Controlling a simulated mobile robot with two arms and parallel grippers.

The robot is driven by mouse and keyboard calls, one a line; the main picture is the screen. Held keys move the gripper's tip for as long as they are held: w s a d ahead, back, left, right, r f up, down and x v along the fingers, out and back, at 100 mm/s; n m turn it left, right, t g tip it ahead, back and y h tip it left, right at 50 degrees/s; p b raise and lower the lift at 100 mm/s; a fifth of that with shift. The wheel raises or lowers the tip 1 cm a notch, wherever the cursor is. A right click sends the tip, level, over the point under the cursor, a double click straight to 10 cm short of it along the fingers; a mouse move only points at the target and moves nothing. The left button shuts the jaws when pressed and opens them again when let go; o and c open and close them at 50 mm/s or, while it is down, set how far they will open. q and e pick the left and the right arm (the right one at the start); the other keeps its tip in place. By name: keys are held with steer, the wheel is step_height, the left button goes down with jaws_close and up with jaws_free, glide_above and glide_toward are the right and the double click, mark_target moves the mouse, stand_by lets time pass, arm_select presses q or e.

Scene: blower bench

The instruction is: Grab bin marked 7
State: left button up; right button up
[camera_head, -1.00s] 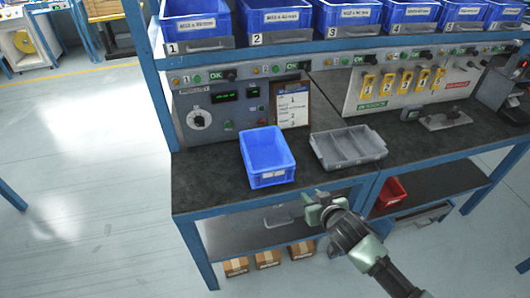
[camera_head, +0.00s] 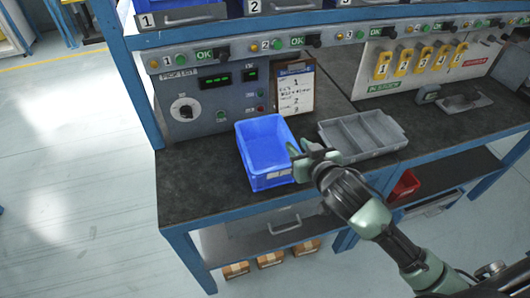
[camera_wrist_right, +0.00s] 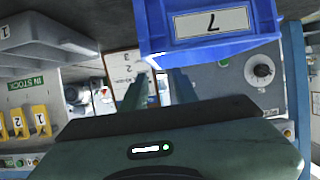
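The blue bin (camera_head: 272,181) stands on the dark bench top in the head view, open and empty, with a pale label on its front wall. In the right wrist view the same blue bin (camera_wrist_right: 216,42) shows at the top, and its white label reads 7. My right gripper (camera_head: 301,160) is at the bin's right side, close to its right rim. In the wrist view its two fingers (camera_wrist_right: 158,88) are apart with nothing between them. I cannot tell whether a finger touches the bin. My left gripper is not in view.
A grey divided tray (camera_head: 362,137) lies right of the bin. A clipboard (camera_head: 293,88) and control panel (camera_head: 207,100) stand behind it. A red bin (camera_head: 404,187) is on the lower shelf. The bench left of the bin is clear.

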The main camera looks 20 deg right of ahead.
mark_target(289, 136)
steer(key=x, duration=0.8)
steer(key=shift+w+d+f, duration=0.2)
steer(key=shift+c, duration=0.3)
jaws_close()
stand_by(1.0)
